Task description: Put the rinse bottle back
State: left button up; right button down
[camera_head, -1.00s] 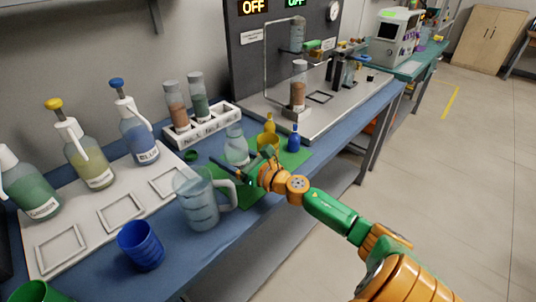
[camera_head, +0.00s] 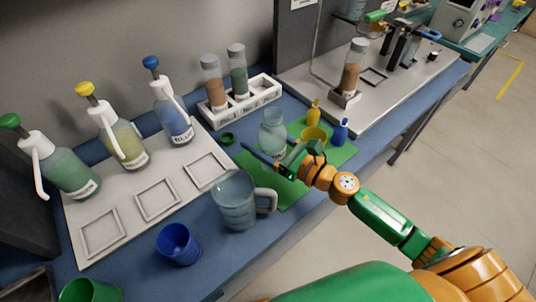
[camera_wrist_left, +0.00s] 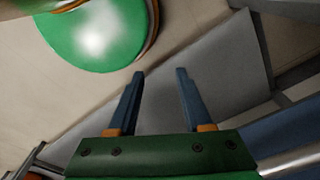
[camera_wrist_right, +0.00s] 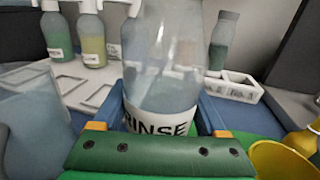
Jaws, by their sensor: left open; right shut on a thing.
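The rinse bottle (camera_head: 272,138) is clear and rounded, upright over the back left part of the green mat (camera_head: 289,190). In the right wrist view the rinse bottle (camera_wrist_right: 162,85) fills the middle, with its RINSE label facing me. My right gripper (camera_head: 268,156) is around its lower body, and in the right wrist view the gripper (camera_wrist_right: 164,105) has a blue finger on each side of it. I cannot tell whether its base touches the mat. My left gripper (camera_wrist_left: 160,75) is open and empty, away from the bench top.
A clear jug (camera_head: 234,203) and a blue cup (camera_head: 179,244) stand at the front. Yellow (camera_head: 313,112) and blue (camera_head: 340,132) small bottles and a yellow cup (camera_head: 314,137) are right of the rinse bottle. A white tray (camera_head: 125,205) carries several wash bottles. A labelled rack (camera_head: 240,103) stands behind.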

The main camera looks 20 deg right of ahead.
jog(key=f+b, duration=0.1)
jog(key=f, duration=0.3)
jog(key=shift+w+f+b, duration=0.2)
jog(key=shift+f+b, duration=0.15)
jog(key=shift+b, duration=0.05)
jog(key=shift+s+r, duration=0.1)
